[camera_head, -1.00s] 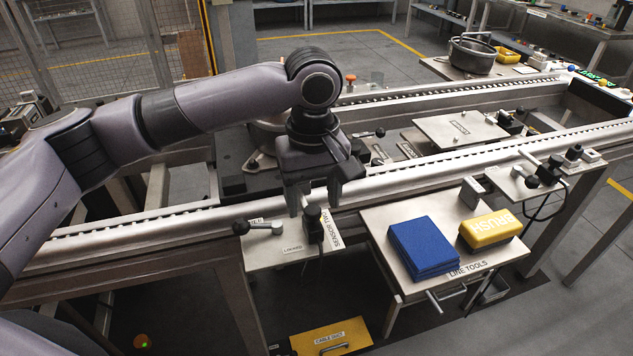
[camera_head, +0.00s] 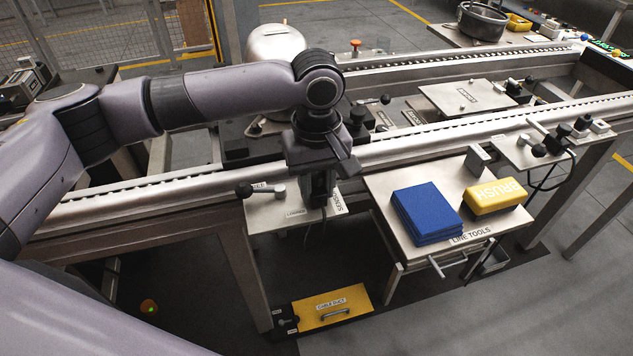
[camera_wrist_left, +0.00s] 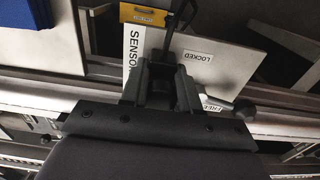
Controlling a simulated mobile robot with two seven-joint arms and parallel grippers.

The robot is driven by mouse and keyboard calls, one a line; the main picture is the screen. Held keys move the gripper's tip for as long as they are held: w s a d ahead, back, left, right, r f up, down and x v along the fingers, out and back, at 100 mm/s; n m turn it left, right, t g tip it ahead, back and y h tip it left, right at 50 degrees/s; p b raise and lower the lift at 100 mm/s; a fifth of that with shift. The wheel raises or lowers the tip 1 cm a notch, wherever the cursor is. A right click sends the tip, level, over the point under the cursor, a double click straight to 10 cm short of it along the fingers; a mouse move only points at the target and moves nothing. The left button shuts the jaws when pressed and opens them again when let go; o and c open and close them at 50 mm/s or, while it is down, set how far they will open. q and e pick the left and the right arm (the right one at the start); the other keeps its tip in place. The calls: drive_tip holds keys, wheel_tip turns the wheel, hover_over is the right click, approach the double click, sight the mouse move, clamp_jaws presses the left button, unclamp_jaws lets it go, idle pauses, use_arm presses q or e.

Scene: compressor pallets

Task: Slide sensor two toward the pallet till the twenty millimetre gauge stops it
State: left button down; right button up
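Sensor two is a dark upright body on a pale plate (camera_head: 268,215) lettered SENSOR, mostly hidden by my left gripper (camera_head: 320,198) in the head view. In the left wrist view the dark sensor body (camera_wrist_left: 162,82) stands between the fingers of my left gripper (camera_wrist_left: 163,90); whether they press on it is unclear. A lever (camera_head: 262,190) with a black knob lies near the FREE label, away from LOCKED. The dark pallet (camera_head: 236,143) lies between the rails, partly behind my arm. I cannot identify the twenty millimetre gauge surely; a grey metal block (camera_head: 478,161) stands on the tool shelf. My right gripper is not in view.
The tool shelf (camera_head: 385,190), right of the sensor plate, carries a blue pad stack (camera_head: 426,215) and a yellow brush (camera_head: 495,197). The near conveyor rail (camera_head: 420,146) runs just behind. Another sensor plate (camera_head: 510,150) is farther right. A yellow cable-duct cover (camera_head: 333,306) lies below.

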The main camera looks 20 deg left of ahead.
use_arm(q)
drive_tip(key=shift+w+a+r, duration=0.1)
drive_tip(key=shift+w, duration=0.05)
idle(0.7)
drive_tip(key=c, duration=0.8)
unclamp_jaws()
drive_tip(key=shift+o, duration=0.2)
